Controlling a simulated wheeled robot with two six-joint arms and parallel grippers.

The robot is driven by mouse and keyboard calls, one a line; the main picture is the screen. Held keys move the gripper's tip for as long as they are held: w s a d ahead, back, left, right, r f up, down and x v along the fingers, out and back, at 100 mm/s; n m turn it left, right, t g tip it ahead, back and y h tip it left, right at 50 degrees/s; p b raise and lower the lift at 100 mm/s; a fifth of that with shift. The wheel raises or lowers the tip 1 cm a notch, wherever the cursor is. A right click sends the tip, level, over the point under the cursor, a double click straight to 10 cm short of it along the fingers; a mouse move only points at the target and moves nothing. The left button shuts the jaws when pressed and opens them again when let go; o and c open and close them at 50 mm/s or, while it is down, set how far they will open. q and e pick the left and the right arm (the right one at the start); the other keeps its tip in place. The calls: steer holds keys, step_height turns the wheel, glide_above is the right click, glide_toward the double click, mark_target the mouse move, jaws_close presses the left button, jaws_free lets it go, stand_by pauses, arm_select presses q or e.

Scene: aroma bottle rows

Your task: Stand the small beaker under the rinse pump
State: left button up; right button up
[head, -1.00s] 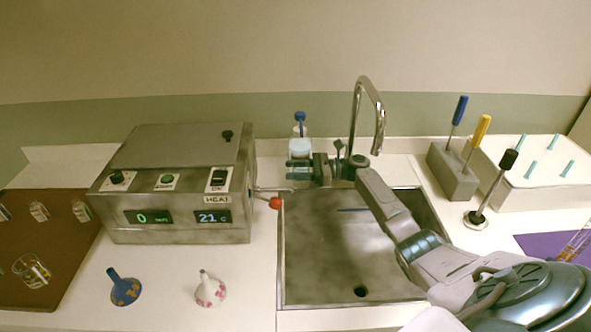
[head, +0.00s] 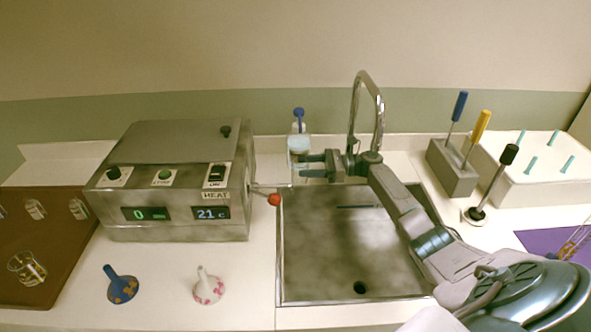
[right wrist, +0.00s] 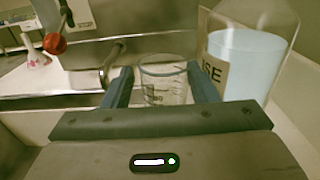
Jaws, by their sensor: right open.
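The small clear beaker (right wrist: 163,82) stands upright with graduation marks in the right wrist view, beside the rinse pump bottle (right wrist: 245,70). In the head view the rinse pump (head: 299,146) stands behind the sink's left end, with a blue top. I cannot make out the beaker clearly there. My right gripper (head: 304,166) is open near the bottle's base. In the right wrist view its fingertips (right wrist: 160,70) lie either side of the beaker, with gaps showing on both sides. The pump's spout is not in the wrist view. My left gripper is out of view.
The sink (head: 340,245) and tall tap (head: 365,100) are close to my right arm. A heater box (head: 180,185) with a red-tipped lever (head: 274,199) stands left. A tool block (head: 452,168) is right. A brown tray (head: 45,295) holds glassware at far left.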

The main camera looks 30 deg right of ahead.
steer(key=b+v, duration=0.1)
steer(key=v, duration=0.5)
steer(key=shift+s+d+f+b, duration=0.15)
steer(key=shift+d+b, duration=0.2)
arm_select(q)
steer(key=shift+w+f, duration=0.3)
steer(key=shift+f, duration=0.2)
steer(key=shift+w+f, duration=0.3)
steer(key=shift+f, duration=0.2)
arm_select(e)
steer(key=shift+s+d, duration=0.3)
steer(key=shift+d, duration=0.2)
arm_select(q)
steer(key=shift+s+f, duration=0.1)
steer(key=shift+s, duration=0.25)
